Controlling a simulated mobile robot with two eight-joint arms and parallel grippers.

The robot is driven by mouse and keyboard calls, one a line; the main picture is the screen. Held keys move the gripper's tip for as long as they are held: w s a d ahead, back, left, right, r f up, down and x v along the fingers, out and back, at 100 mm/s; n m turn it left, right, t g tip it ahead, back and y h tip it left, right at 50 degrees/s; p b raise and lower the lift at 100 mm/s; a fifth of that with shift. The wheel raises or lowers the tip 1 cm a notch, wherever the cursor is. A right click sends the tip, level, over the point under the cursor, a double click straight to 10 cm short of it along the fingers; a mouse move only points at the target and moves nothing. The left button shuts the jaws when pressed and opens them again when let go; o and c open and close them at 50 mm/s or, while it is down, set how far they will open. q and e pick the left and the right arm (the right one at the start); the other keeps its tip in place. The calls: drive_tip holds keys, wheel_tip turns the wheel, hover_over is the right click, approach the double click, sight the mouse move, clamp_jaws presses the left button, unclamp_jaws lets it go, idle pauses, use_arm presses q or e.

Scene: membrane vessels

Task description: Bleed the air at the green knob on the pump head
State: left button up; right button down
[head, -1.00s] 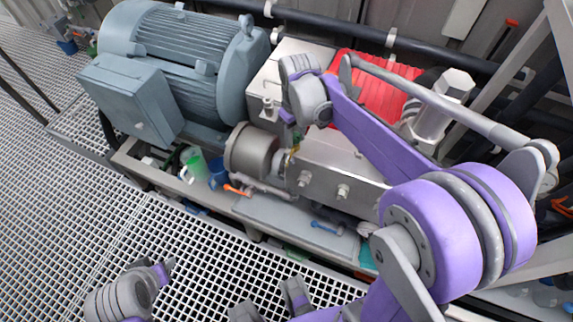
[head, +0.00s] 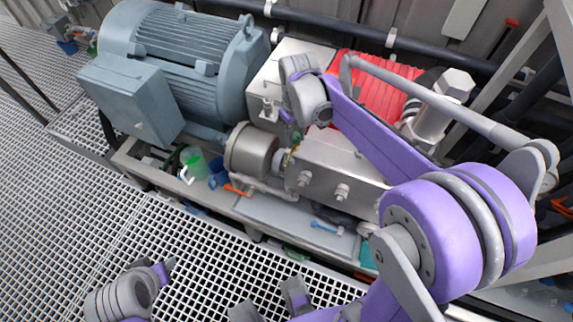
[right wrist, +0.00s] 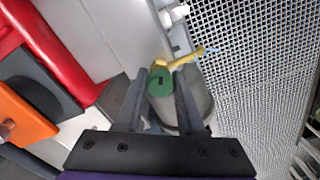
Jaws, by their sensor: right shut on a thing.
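The green knob (right wrist: 160,82) is between the two fingers of my right gripper (right wrist: 158,76) in the right wrist view. The fingers are shut on its sides, and a dark slot shows on its top. A yellow lever (right wrist: 186,58) lies just beyond it. In the head view my right gripper (head: 287,122) points down beside the steel pump head (head: 335,178); the knob is mostly hidden there by my wrist. My left gripper (head: 166,270) is at the lower left over the grating, away from the pump, and its finger gap is unclear.
A large grey-blue motor (head: 185,65) stands left of the pump. A red ribbed cover (head: 375,85) is behind my right arm. A green jug (head: 193,163), a blue cup (head: 217,174) and an orange-handled tool (head: 238,190) lie near the skid's front edge. The grating (head: 60,200) in front is open.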

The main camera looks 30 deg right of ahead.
drive_tip(key=m, duration=1.3)
drive_tip(key=shift+c, duration=2.4)
unclamp_jaws()
wheel_tip(320, 180, up, 11)
drive_tip(key=p, duration=0.1)
drive_tip(key=s+a+f+n+t+p, duration=0.1)
drive_tip(key=s+a+f+n+t, duration=0.1)
drive_tip(key=s, duration=0.5)
drive_tip(key=s+a+f+n+t+p, duration=0.2)
drive_tip(key=s+a+f+n+t, duration=0.1)
drive_tip(key=s+f+n, duration=0.3)
drive_tip(key=s+a+n, duration=0.1)
drive_tip(key=s+n, duration=0.1)
drive_tip(key=shift+s+a+n, duration=0.3)
drive_tip(key=shift+a+n, duration=0.1)
